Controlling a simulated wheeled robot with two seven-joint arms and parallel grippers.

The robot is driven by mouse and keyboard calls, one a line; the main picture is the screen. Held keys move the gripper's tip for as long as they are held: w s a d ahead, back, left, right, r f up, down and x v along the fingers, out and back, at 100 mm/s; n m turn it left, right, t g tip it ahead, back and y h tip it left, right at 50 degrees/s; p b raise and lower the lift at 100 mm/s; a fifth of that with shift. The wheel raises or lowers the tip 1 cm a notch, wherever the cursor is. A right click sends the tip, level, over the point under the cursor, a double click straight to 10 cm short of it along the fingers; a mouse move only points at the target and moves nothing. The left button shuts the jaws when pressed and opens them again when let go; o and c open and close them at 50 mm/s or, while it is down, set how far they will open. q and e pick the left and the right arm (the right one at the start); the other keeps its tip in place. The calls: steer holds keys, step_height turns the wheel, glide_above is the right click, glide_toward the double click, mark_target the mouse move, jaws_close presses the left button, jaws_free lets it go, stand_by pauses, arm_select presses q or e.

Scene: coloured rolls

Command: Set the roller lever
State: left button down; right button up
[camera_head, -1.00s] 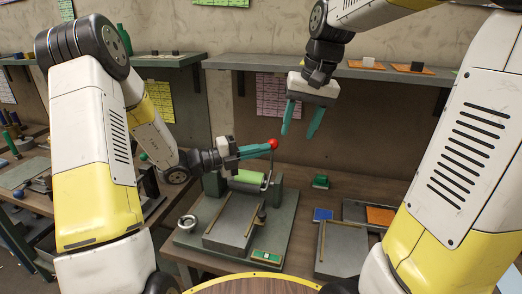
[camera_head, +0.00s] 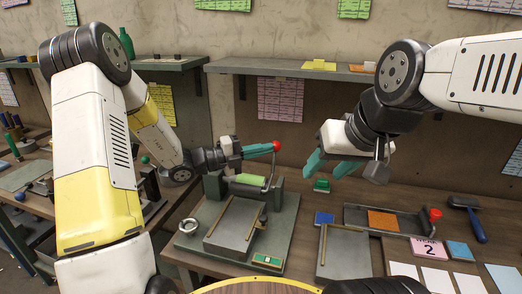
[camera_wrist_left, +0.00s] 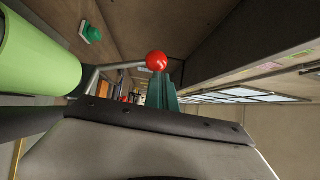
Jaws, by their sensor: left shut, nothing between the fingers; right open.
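The roller lever has a red ball knob (camera_head: 276,146) on a thin metal arm beside the green roller (camera_head: 248,179), which sits in a grey press frame. My left gripper (camera_head: 262,150) is shut with nothing between its fingers; its teal fingertips are right at the red knob. In the left wrist view the knob (camera_wrist_left: 157,61) shows at the fingertips, with the green roller (camera_wrist_left: 35,55) at left. Whether the fingers touch the knob I cannot tell. My right gripper (camera_head: 328,168) is open and empty, above the bench to the right of the press.
A green button block (camera_head: 321,186) stands behind the right-hand grey tray (camera_head: 343,262). A metal ring (camera_head: 188,225) sits left on the base plate.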

arm_select(q)
steer(key=shift+w+r, duration=0.15)
steer(key=v, duration=0.7)
steer(key=s+d+r+m+g+y, duration=0.1)
steer(key=s+r+m+g+y, duration=0.15)
steer(key=s+m, duration=0.65)
steer(key=s+r+m+g+y, duration=0.1)
steer(key=s+m+g+y, duration=0.3)
steer(key=s+m, duration=0.45)
steer(key=s+a+r+m+t+y, duration=0.2)
steer(key=a+r+m+t+y, duration=0.1)
steer(key=m, duration=0.8)
steer(key=s+a+r+m+t+y, duration=0.2)
steer(key=s+a+m+t+y, duration=0.1)
steer(key=a+m, duration=0.5)
steer(key=shift+s+a+r+m+t+y, duration=0.35)
steer(key=shift+m+t+y, duration=0.2)
steer(key=shift+m+y, duration=1.05)
steer(key=shift+h, duration=0.25)
